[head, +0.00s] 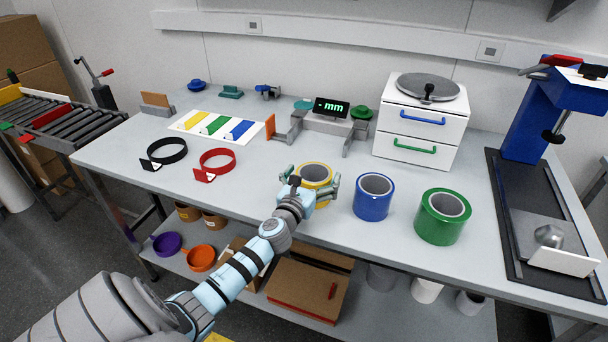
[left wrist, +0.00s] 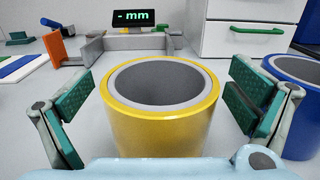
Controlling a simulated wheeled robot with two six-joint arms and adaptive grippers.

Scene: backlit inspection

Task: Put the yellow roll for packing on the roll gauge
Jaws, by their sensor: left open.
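The yellow roll (head: 318,172) stands upright on the table near its front edge, and it fills the middle of the left wrist view (left wrist: 160,125). My left gripper (head: 312,188) is open, with one green-padded finger on each side of the roll and visible gaps between pads and roll in the left wrist view (left wrist: 160,108). The roll gauge (head: 322,127), with a dark display (head: 331,107) reading "- mm" in green, stands behind the roll. Its cradle between the grey uprights looks empty. My right gripper is not in view.
A blue roll (head: 373,197) and a green roll (head: 443,216) stand to the right of the yellow roll. A white drawer cabinet (head: 418,120) stands right of the gauge. Black (head: 165,152) and red (head: 217,161) rings lie at left. The table between yellow roll and gauge is clear.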

